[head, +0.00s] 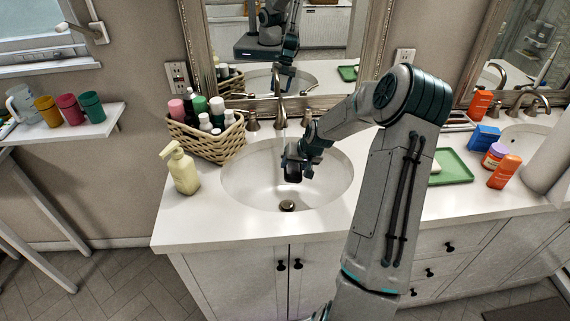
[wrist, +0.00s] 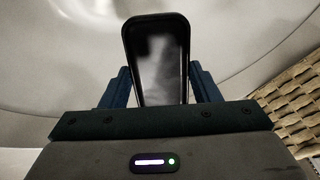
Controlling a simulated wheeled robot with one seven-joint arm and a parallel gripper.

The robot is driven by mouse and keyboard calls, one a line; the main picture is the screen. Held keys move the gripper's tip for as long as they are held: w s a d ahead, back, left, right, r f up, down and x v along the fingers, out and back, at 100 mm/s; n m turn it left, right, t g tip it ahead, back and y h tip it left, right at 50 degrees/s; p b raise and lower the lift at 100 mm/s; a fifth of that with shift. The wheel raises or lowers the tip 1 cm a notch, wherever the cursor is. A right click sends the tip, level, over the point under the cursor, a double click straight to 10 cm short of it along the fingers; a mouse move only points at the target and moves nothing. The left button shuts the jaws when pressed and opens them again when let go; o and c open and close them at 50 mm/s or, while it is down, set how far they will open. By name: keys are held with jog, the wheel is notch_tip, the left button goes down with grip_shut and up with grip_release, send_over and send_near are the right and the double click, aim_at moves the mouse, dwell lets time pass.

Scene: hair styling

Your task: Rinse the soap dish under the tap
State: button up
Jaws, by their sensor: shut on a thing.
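My gripper (head: 301,160) is over the sink basin (head: 325,190), just in front of the tap (head: 280,100). In the wrist view its two blue fingers are shut on the sides of a black, rounded rectangular soap dish (wrist: 160,62). The dish also shows as a small dark shape in the head view (head: 292,173). It is held above the basin floor, apart from the drain (head: 287,206). Its inside looks shiny grey. My gripper partly hides the space under the spout, and I cannot make out any water stream.
A wicker basket (head: 222,147) of bottles stands left of the sink, with a cream pump bottle (head: 182,170) in front. A green tray (head: 455,164) and several boxes and bottles lie to the right. The mirror (head: 330,75) rises behind the tap.

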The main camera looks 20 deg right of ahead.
jog(key=shift+s+d+p, duration=0.1)
jog(key=shift+s+d, duration=0.15)
jog(key=shift+s, duration=0.55)
jog(key=shift+s+d+p, duration=0.1)
jog(key=shift+s+d, duration=0.2)
jog(key=shift+s, duration=0.55)
jog(key=shift+s+d+p, duration=0.1)
jog(key=shift+s+d, duration=0.15)
jog(key=shift+s, duration=0.55)
jog(key=p, duration=0.4)
send_near(301, 177)
jog(key=shift+s+d+f, duration=0.15)
jog(key=shift+s+f, duration=0.05)
jog(key=shift+s, duration=0.35)
jog(key=shift+s+d+f, duration=0.15)
jog(key=shift+s, duration=0.4)
